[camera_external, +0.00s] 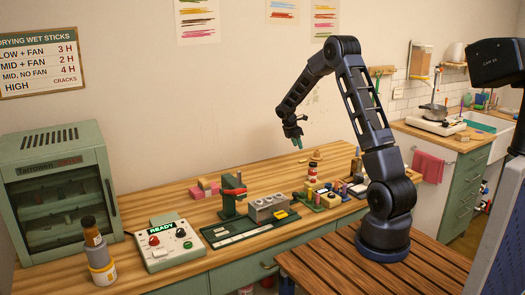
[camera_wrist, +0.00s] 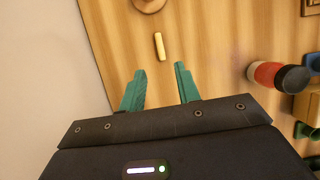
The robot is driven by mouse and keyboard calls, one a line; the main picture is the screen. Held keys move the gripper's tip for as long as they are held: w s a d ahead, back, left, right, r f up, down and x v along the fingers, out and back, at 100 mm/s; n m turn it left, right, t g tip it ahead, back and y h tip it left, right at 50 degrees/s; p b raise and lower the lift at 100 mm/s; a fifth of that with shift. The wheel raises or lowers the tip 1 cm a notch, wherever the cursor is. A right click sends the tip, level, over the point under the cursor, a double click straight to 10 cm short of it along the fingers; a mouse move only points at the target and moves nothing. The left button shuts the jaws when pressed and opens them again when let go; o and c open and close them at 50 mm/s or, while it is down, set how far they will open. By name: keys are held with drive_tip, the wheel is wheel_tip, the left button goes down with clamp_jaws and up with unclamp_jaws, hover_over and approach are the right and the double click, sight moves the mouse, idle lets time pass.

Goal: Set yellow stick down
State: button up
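A short pale yellow stick (camera_wrist: 159,46) lies on the wooden tabletop in the wrist view, just beyond my fingertips and roughly in line with the gap between them. My gripper (camera_wrist: 159,75) has its two green fingers spread apart with nothing between them. In the external view my gripper (camera_external: 293,136) hangs above the back part of the bench, clear of the surface. The stick is too small there to make out surely.
A red, white and dark bottle (camera_wrist: 278,76) stands right of the gripper in the wrist view. A round wooden piece (camera_wrist: 149,4) is beyond the stick. The wall is close on the left. A green press (camera_external: 232,195) and a grey block (camera_external: 268,207) stand further forward.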

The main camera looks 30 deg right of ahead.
drive_tip(key=s+a+r+m+t+y, duration=0.1)
drive_tip(key=s+a+r+m, duration=0.3)
drive_tip(key=s+r, duration=0.65)
drive_tip(key=s+a+r+m+t+y, duration=0.1)
drive_tip(key=s+a+r+m, duration=0.35)
drive_tip(key=s+r, duration=0.65)
drive_tip(key=s+a+r+m+t+y, duration=0.1)
drive_tip(key=s+m, duration=0.3)
drive_tip(key=s, duration=0.8)
drive_tip(key=s+a+r+m+t+y, duration=0.1)
drive_tip(key=s+a+m, duration=0.3)
drive_tip(key=s, duration=0.9)
drive_tip(key=shift+a+r+m+t, duration=0.2)
drive_tip(key=shift+r+m+t, duration=0.15)
drive_tip(key=shift+m, duration=0.4)
